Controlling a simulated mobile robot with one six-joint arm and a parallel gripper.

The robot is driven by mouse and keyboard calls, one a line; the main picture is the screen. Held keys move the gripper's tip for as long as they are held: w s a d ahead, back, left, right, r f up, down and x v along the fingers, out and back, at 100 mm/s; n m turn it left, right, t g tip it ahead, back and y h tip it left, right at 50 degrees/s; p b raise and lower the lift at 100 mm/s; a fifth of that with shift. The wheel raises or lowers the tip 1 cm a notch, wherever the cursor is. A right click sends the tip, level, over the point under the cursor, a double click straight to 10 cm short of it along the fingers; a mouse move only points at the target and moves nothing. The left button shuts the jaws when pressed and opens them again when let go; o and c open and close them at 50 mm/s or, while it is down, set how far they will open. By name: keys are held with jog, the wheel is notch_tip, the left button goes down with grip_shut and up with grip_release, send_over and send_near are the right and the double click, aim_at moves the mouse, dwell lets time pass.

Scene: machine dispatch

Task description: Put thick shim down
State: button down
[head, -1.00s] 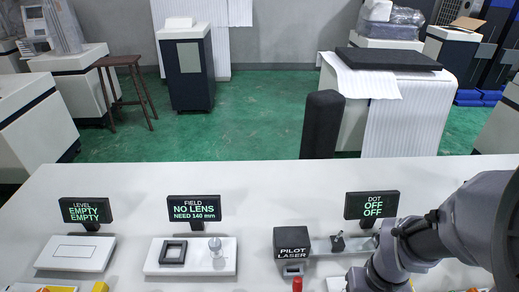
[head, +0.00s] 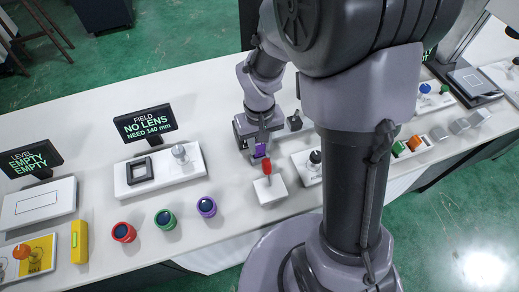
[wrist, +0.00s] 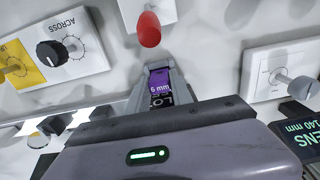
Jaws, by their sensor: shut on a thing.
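My gripper (head: 258,145) is shut on a purple shim (head: 260,152) over the front part of the white bench. In the wrist view, the gripper (wrist: 162,72) holds the purple shim (wrist: 160,84), marked "6 mm", between its fingers. Below the mark is a dark face with white letters, partly hidden by the fingers. A red knob (head: 267,166) on a white block (head: 271,189) stands just in front of the gripper; this red knob (wrist: 149,30) also shows beyond the fingertips. I cannot tell whether the shim touches anything beneath it.
To the left are the FIELD plate (head: 131,188), its sign (head: 144,122), and red, green and purple-ringed round pieces (head: 165,219). A yellow level (head: 79,242) lies farther left. A black-knobbed plate (head: 305,172) is close on the right. My arm hides part of the bench.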

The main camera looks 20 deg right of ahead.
jog(key=shift+f, duration=0.95)
jog(key=shift+f+b, duration=0.25)
jog(key=shift+b, duration=0.1)
jog(key=c, duration=1.1)
grip_release()
jog(key=shift+r, duration=0.1)
